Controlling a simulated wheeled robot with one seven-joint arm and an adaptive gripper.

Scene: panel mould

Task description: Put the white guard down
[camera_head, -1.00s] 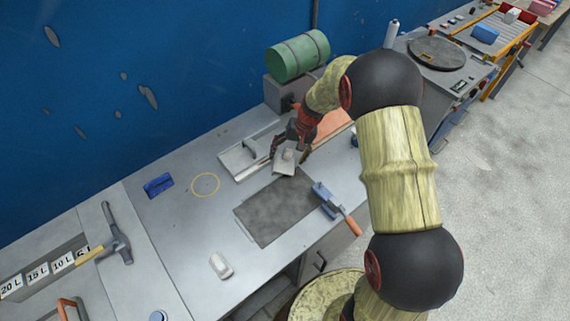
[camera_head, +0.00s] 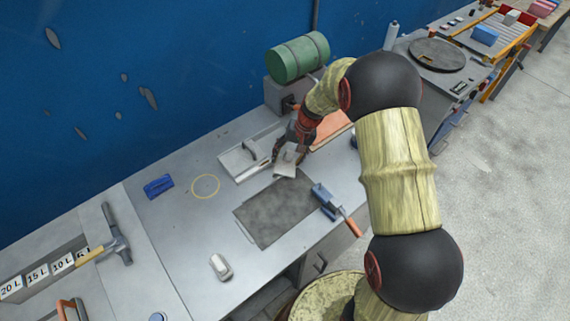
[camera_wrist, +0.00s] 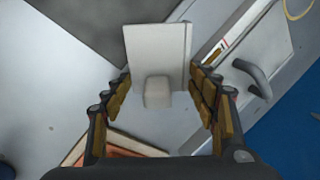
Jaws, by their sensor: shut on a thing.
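The white guard is a flat pale plate with a raised block on it. It shows between my gripper's fingers in the wrist view (camera_wrist: 157,48) and below them in the head view (camera_head: 286,164). My gripper (camera_wrist: 160,88) is shut on the guard, with its fingers on either side of the raised block. In the head view my gripper (camera_head: 288,148) is over the bench, by the far edge of a dark grey rectangle (camera_head: 272,212). I cannot tell whether the guard touches the bench. My arm hides part of the bench behind it.
A grey rail with a handle (camera_head: 240,160) lies just left of my gripper. A blue tool with an orange handle (camera_head: 324,196) lies to the right. A blue block (camera_head: 158,186), a yellow ring (camera_head: 205,185) and a white object (camera_head: 221,267) are further left. A green cylinder (camera_head: 298,57) stands behind.

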